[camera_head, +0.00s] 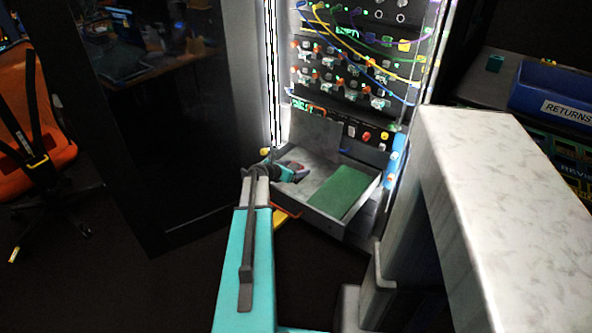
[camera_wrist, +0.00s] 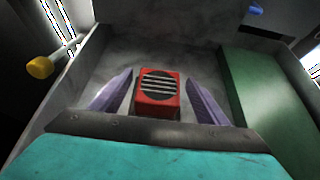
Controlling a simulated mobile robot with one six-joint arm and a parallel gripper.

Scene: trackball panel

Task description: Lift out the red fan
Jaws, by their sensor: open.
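The red fan (camera_wrist: 158,91) is a small red block with a dark round grille crossed by pale bars. It sits in the grey open drawer (camera_head: 318,209), left of a green panel (camera_head: 342,192). My gripper (camera_wrist: 159,98) is open, with one purple finger on each side of the fan and a visible gap to each. In the head view my gripper (camera_head: 291,172) reaches into the drawer's left part, and the fan is mostly hidden there.
The drawer's walls stand around the fan, and the green panel (camera_wrist: 262,95) lies to its right. A yellow knob (camera_wrist: 40,67) sticks out at left. A rack with cables (camera_head: 360,60) rises behind. A pale counter (camera_head: 510,190) and a blue returns bin (camera_head: 555,88) are at right.

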